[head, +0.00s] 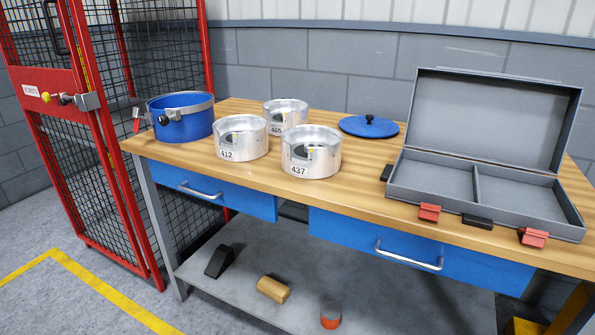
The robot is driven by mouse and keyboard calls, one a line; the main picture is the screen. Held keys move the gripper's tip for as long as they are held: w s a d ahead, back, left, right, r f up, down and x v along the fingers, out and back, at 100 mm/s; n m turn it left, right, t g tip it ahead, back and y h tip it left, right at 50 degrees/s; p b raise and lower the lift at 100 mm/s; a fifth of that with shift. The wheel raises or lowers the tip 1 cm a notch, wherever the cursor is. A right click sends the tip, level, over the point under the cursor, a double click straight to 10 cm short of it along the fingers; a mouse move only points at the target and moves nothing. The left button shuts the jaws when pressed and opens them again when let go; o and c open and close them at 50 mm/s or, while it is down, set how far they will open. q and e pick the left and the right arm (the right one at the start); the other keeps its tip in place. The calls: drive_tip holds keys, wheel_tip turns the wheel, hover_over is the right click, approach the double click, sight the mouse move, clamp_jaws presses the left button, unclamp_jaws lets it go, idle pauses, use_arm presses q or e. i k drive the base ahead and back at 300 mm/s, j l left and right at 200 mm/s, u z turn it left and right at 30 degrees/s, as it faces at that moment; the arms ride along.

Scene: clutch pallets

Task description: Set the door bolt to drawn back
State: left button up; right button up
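The door bolt (67,99) is on the red-framed mesh cage door at the left, at about the height of the pot. It has a small yellow knob at its left, a dark knob near its middle and a grey metal block (89,101) at its right end, by the door's edge. The bolt's parts sit close together, and I cannot tell for sure how far the rod enters the block. A white label (31,91) is just left of it. Neither of my grippers is in view.
A wooden workbench (380,187) fills the middle and right. It bears a blue pot (187,124), numbered metal cylinders (311,165), a blue lid (369,126) and an open grey case (428,172). Floor with yellow lines (115,303) is clear before the cage.

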sight(64, 102)
drive_tip(key=i+j+u, duration=0.15)
drive_tip(key=i+j, duration=0.6)
drive_tip(key=j, duration=0.2)
drive_tip(key=i+j+u, duration=0.1)
drive_tip(key=i+j, duration=0.7)
drive_tip(key=j, duration=0.1)
